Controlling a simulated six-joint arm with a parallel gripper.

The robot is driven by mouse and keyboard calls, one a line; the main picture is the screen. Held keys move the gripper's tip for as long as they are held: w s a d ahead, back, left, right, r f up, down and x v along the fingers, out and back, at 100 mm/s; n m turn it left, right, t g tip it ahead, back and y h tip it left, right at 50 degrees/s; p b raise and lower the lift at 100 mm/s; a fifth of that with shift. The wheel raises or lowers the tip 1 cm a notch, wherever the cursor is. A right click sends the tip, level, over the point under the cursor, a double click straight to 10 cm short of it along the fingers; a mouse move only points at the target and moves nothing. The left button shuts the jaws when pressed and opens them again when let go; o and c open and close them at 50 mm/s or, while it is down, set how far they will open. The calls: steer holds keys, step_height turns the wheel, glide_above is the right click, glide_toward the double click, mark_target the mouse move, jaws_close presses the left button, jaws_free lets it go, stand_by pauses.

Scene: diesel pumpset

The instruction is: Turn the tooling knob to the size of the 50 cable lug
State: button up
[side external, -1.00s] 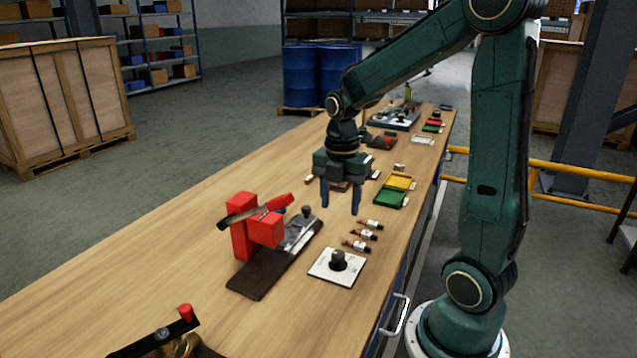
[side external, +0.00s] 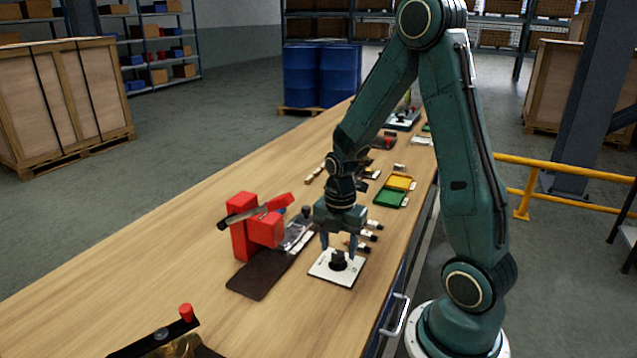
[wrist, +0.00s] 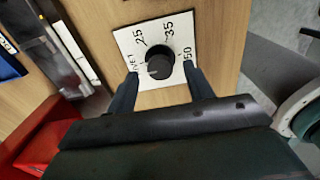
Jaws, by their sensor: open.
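The tooling knob (side external: 338,261) is black and round on a white square plate (side external: 323,272) on the bench. In the wrist view the knob (wrist: 160,62) has the marks 25, 35 and 50 around it, with partly readable lettering at left. A small pale mark shows on the knob's lower-left side; its exact setting is unclear. My gripper (side external: 338,246) is open, pointing down just above the knob. In the wrist view its fingers stand either side of the knob, apparently apart from it. Several cable lugs (side external: 371,224) lie just behind the plate, partly hidden by my gripper.
Green and yellow trays (side external: 391,198) lie farther back. A black bar with a red knob (side external: 186,312) is at the front. The bench's left side is clear.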

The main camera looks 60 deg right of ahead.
steer(key=shift+f, duration=0.6)
steer(key=c, duration=1)
